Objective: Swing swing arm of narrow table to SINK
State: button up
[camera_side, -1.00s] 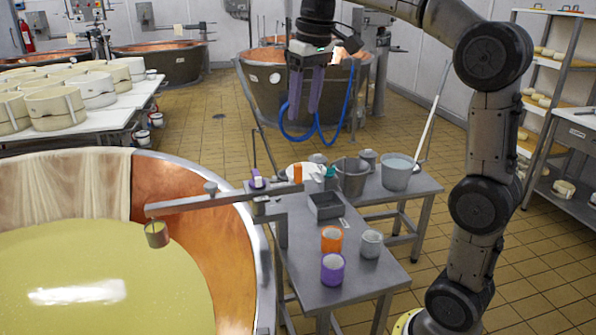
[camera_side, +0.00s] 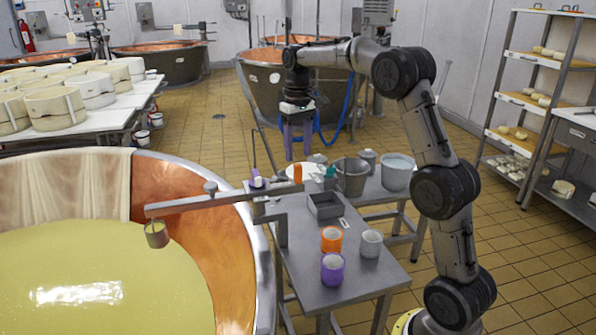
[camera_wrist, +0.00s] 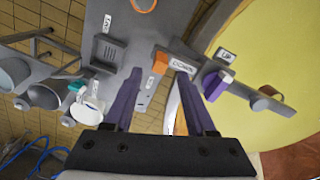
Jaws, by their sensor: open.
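The swing arm (camera_side: 228,199) is a grey metal bar fixed at the narrow table's (camera_side: 305,275) vat-side edge. In the wrist view the swing arm (camera_wrist: 245,90) extends to the lower right, beside labels reading DOWN (camera_wrist: 182,65) and UP (camera_wrist: 225,54). My gripper (camera_side: 298,158) is open and empty, pointing down above the table's far end; its purple fingers (camera_wrist: 158,75) also show in the wrist view. No SINK label is readable.
On the table stand an orange cup (camera_side: 331,240), a purple cup (camera_side: 332,268), a light cup (camera_side: 371,243) and a grey tray (camera_side: 324,207). An orange block (camera_side: 298,174) and a purple-and-white block (camera_side: 257,179) are near my fingers. Buckets (camera_side: 397,171) stand behind.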

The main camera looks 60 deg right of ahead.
aim_at(298, 165)
notch_tip(298, 165, down, 7)
jog(key=shift+r, duration=0.2)
grip_shut()
dwell(0.3)
dwell(1.2)
